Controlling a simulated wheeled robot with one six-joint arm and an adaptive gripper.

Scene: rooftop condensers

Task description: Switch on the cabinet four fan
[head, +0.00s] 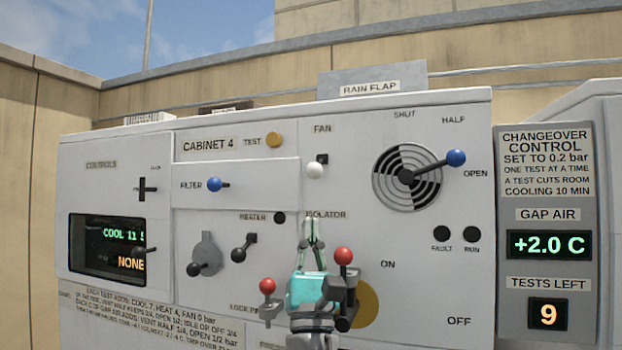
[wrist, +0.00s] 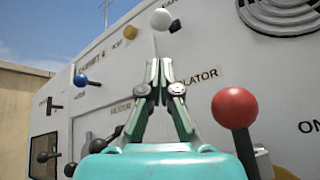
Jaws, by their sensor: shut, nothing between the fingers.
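The grey-white panel marked Cabinet 4 (head: 210,145) fills the middle of the head view. Its fan switch (head: 314,170) is a white-knobbed lever under the FAN label, with the knob at the lower end of a dark slot. The white knob (wrist: 162,19) also shows at the top of the wrist view. My gripper (head: 312,221) is shut and empty, pointing up over the ISOLATOR label, below the fan knob and apart from it in the picture. Its closed fingertips (wrist: 159,65) show in the wrist view. The RUN lamp (head: 472,234) and FAULT lamp (head: 442,233) are dark.
A red-knobbed isolator lever (head: 343,256) stands close right of my gripper; another red knob (head: 268,286) is at lower left. The blue filter knob (head: 214,184) is left. The changeover display (head: 549,244) reads +2.0 C.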

